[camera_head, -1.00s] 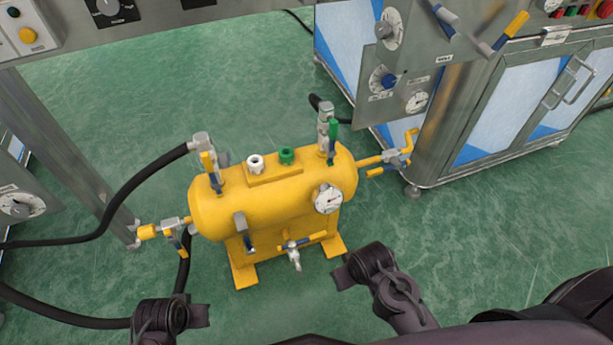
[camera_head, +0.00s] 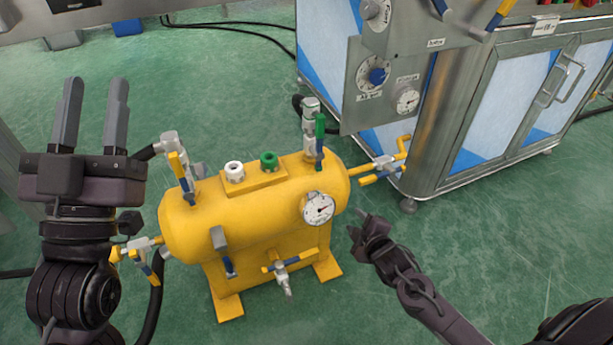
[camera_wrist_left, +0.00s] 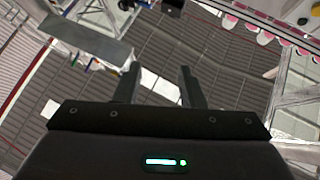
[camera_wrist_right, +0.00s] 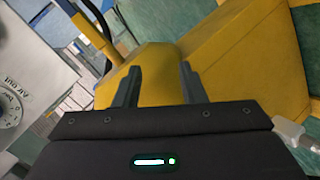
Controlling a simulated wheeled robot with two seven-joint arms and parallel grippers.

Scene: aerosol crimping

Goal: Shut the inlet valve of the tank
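The yellow tank (camera_head: 262,220) stands on the green floor, mid-view. A green-handled valve (camera_head: 320,135) rises at its right top, and a valve with a yellow and blue handle (camera_head: 182,178) at its left top. More valves sit at its left end (camera_head: 140,252), right end (camera_head: 383,170) and front bottom (camera_head: 281,265). No label shows which is the inlet valve. My left gripper (camera_head: 92,85) is open and empty, pointing up, left of the tank. My right gripper (camera_head: 357,224) is open beside the tank's right front, touching no valve. In the right wrist view yellow metal (camera_wrist_right: 240,60) lies beyond its fingers (camera_wrist_right: 158,72).
A pressure gauge (camera_head: 319,208) is on the tank's front. A steel cabinet (camera_head: 480,120) with a dial panel (camera_head: 385,85) stands at the right back. A black hose (camera_head: 156,300) runs at the tank's left.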

